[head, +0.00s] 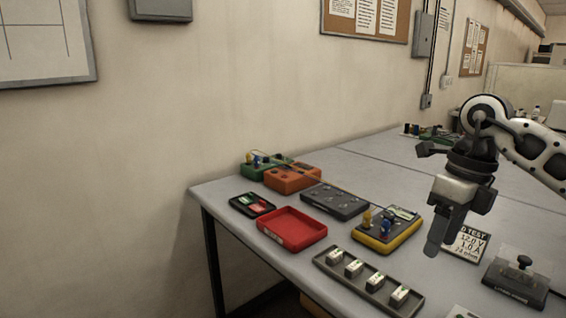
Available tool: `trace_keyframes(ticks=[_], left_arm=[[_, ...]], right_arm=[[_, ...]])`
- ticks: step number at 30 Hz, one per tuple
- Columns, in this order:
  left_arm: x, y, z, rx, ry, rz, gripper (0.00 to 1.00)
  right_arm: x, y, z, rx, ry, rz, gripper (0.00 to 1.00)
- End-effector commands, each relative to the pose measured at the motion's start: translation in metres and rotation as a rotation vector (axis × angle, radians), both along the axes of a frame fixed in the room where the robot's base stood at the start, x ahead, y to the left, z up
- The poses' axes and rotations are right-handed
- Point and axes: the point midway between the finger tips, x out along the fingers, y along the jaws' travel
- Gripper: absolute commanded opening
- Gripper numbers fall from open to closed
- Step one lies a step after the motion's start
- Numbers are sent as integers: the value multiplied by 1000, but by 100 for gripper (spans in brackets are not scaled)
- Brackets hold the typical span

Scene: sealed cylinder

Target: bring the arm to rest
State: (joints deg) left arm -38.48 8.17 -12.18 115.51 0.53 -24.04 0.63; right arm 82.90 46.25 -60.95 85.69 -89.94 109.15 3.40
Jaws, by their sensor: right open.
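My right gripper (440,232) hangs pointing down above the right part of the grey table (372,170). Its arm comes in from the right edge. It is open, and I see nothing held in it. It appears to be over the area between the yellow-based box (378,244) and the white printed card (470,244); its exact height above the table is hard to tell. My left gripper is not in view.
A red tray (292,229), a small black tray (241,207), an orange box (292,180), a dark panel (335,202) and a long tray with white blocks (372,291) cover the near left. A black device (516,282) stands right. The table's middle back is clear.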

Motion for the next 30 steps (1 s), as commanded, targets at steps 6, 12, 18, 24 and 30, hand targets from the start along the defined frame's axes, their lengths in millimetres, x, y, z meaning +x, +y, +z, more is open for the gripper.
trace_keyframes(ticks=[6,12,18,24,30], left_arm=[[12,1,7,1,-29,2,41],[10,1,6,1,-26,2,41],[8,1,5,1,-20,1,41],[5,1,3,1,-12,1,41],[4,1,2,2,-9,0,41]], right_arm=[[-8,64,-39,226,43,85,50],[-35,150,-72,595,131,121,50],[-74,246,-68,1244,325,-85,50],[-62,253,-63,1780,545,-660,50],[-47,193,-146,1996,743,-1540,50]])
